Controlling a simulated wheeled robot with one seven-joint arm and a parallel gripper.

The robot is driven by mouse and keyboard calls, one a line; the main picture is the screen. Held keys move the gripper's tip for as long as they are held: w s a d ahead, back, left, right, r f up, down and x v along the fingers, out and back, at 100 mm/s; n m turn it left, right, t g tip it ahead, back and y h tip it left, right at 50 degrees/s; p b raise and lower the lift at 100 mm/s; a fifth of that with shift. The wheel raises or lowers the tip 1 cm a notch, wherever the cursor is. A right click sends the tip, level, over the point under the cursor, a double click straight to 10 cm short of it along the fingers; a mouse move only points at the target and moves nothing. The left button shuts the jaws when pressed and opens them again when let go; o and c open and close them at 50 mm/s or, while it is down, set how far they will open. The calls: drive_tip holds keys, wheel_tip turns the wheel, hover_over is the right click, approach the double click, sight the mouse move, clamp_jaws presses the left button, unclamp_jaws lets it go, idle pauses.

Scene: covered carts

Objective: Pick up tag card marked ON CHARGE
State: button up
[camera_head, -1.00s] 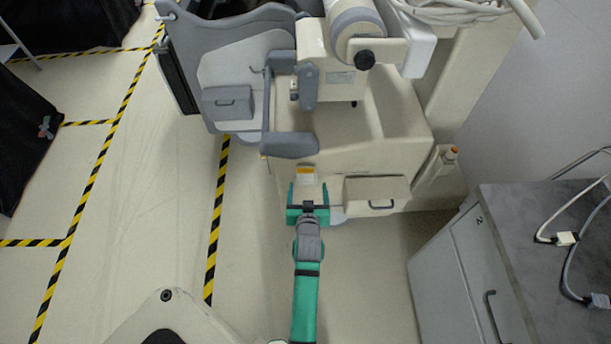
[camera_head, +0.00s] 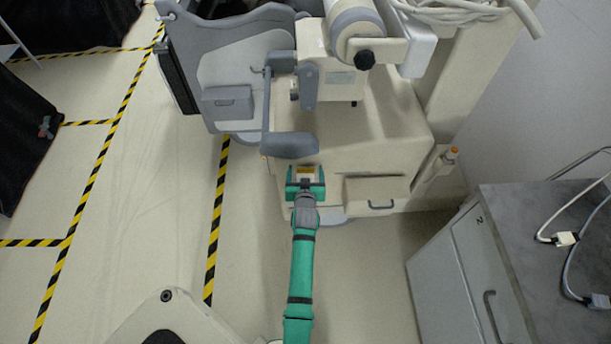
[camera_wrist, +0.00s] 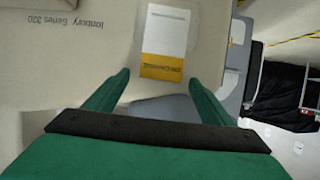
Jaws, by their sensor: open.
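The tag card (camera_wrist: 164,45) is white with a yellow band carrying small text, which I cannot read for certain. It lies against the cream cart face in the wrist view, beyond and between my open fingertips. In the head view the card (camera_head: 306,172) shows just past my green gripper (camera_head: 305,180), partly hidden by it. My gripper (camera_wrist: 160,85) is open with nothing between the fingers. I cannot tell from the frames whether a finger touches the card.
The cream cart (camera_head: 370,130) stands ahead, with a grey padded handle (camera_head: 290,145) just above my gripper and a small drawer (camera_head: 376,190) to its right. A grey cabinet with a dark top (camera_head: 545,250) stands at right.

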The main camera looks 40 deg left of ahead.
drive_tip(key=c, duration=1.4)
drive_tip(key=shift+c, duration=0.2)
